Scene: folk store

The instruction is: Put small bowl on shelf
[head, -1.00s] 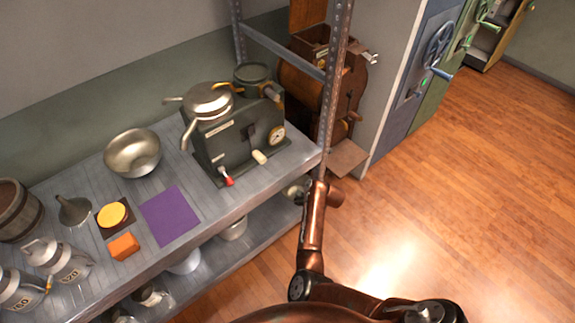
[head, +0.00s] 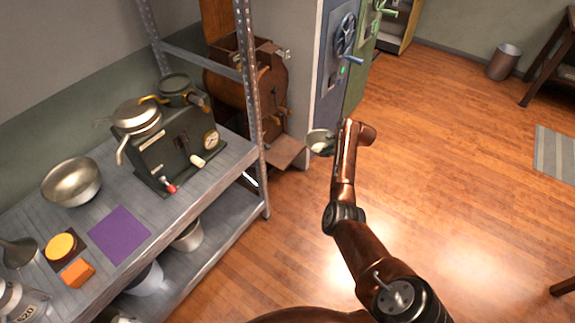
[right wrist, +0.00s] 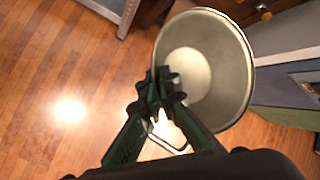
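The small bowl (head: 319,143), pale metal, is at the end of my right arm in the head view, above the wooden floor. It fills much of the right wrist view (right wrist: 232,62). My right gripper (right wrist: 163,92) is shut on its rim. In the head view the fingers are mostly hidden by the wrist. The grey metal shelf unit (head: 187,222) stands at left, with an upper board and a lower board; the bowl is to its right, apart from it. My left gripper is not in view.
The upper board holds a larger metal bowl (head: 71,181), a dark machine (head: 180,146), a purple square (head: 118,234), an orange block (head: 77,273) and a yellow disc (head: 61,246). A shelf post (head: 254,110) stands between these and the bowl.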

